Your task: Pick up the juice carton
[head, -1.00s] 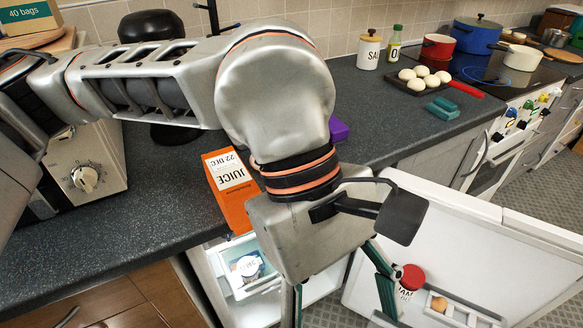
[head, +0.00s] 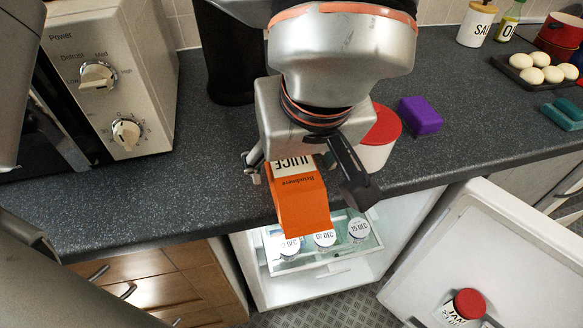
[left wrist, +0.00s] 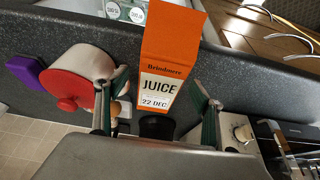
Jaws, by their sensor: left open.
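The juice carton (head: 302,207) is orange with a white label and stands at the counter's front edge, above the open fridge. In the left wrist view the carton (left wrist: 172,50) shows its "JUICE" and "22 DEC" label. My left gripper (head: 303,175) is open, with its body over the far end of the carton in the head view. In the left wrist view its two green-edged fingers (left wrist: 152,92) are spread, one to each side of the carton, with a visible gap on the right. The gripper hides part of the carton in the head view. My right gripper is not in view.
A white canister with a red lid (head: 378,140) stands close to the right of my left gripper, with a purple block (head: 420,116) beyond it. A microwave (head: 120,85) stands at the left. The fridge door (head: 500,245) hangs open below the counter.

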